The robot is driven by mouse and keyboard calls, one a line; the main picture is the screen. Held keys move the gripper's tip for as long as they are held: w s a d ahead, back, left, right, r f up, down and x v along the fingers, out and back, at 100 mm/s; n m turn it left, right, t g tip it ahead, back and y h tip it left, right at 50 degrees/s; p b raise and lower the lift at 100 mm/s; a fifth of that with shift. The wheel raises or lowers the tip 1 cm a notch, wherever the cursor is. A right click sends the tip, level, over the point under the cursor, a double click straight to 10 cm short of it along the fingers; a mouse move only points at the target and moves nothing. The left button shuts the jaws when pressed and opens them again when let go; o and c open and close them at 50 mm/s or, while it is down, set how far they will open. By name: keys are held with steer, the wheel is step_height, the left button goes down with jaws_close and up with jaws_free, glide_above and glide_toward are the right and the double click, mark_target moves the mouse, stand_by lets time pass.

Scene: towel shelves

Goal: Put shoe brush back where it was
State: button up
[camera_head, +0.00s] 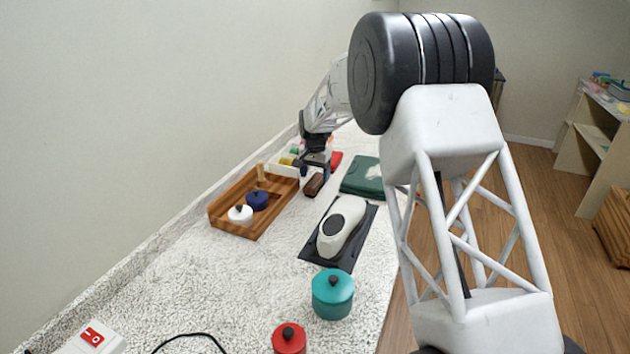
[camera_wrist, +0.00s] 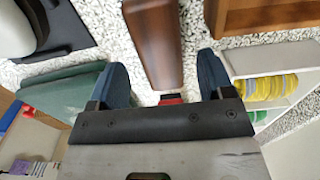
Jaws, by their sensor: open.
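The shoe brush appears to be the dark brown wooden block (camera_head: 314,184) lying on the white speckled surface, between the wooden tray and the green folded cloth. In the wrist view the brown block (camera_wrist: 155,40) lies ahead of and partly between my blue fingertips. My gripper (camera_head: 317,171) is above and at the far end of the block in the head view. In the wrist view my gripper (camera_wrist: 163,65) is open, with a gap on both sides of the block. Bristles are not visible.
A wooden tray (camera_head: 218,211) with white and blue lidded pots stands left. A green cloth (camera_head: 362,178) and a white device (camera_head: 342,225) on a black mat lie right. A white bin (camera_wrist: 298,72) holds yellow rolls. Teal (camera_head: 332,295) and red (camera_head: 289,340) pots stand in front.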

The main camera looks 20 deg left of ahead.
mark_target(317, 180)
step_height(317, 180, up, 9)
stand_by(0.4)
stand_by(0.5)
stand_by(0.4)
steer(key=s+d+r, duration=0.5)
steer(key=s+d, duration=0.1)
steer(key=d, duration=0.6)
steer(key=s+d+r+t, duration=0.1)
steer(key=s+d+r, duration=0.45)
steer(key=d, duration=0.65)
steer(key=s+d+r, duration=0.5)
steer(key=s+d, duration=0.2)
steer(key=d, duration=0.5)
steer(key=s+d+t, duration=0.1)
steer(key=s+d, duration=1.3)
steer(key=s, duration=0.4)
steer(key=s+d+f, duration=0.3)
steer(key=s, duration=0.5)
steer(key=s+d+f, duration=0.4)
steer(key=s, duration=0.5)
steer(key=shift+f+t, duration=0.3)
